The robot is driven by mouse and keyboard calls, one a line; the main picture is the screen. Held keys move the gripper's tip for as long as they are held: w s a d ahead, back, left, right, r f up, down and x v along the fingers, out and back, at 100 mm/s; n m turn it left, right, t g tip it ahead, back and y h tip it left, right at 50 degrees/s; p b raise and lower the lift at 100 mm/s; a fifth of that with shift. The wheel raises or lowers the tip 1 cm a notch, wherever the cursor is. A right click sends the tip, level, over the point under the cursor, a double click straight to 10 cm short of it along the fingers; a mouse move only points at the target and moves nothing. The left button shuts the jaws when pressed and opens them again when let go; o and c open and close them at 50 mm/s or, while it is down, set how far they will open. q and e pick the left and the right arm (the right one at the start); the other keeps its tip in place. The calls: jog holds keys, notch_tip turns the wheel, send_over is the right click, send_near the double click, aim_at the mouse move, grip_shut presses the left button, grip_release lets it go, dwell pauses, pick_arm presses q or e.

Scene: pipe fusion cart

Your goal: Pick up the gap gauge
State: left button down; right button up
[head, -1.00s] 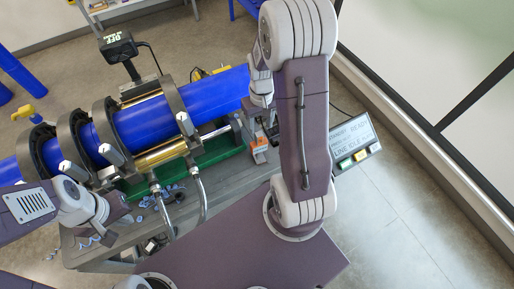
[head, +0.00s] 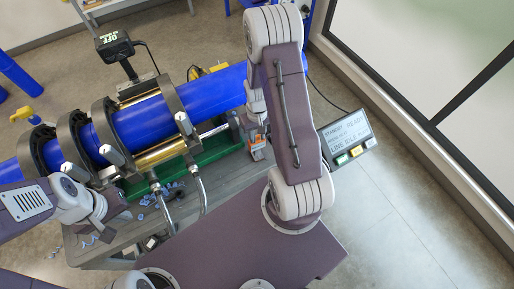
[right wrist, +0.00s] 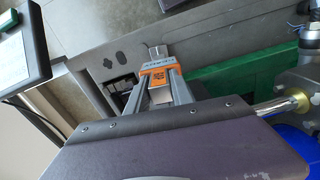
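The gap gauge, an orange and grey piece with dark print (right wrist: 160,76), stands at the cart's edge in the right wrist view. Its orange part also shows below the pipe's right end in the head view (head: 257,153). My right gripper (right wrist: 159,82) reaches over it, with one grey finger on each side of the orange body. Whether the fingers press on it or stand slightly apart cannot be told. In the head view my right arm partly covers this spot. My left gripper (head: 113,213) is over the cart's left front, away from the gauge; its fingers are unclear.
A blue pipe (head: 140,122) lies in the dark clamp rings above a green bed (head: 215,150). Hoses (head: 199,190) and small grey-blue pieces lie on the grey cart top. A display panel (head: 347,137) stands right of my right arm, with free floor beyond.

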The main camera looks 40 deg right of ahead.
grip_shut()
dwell(1.1)
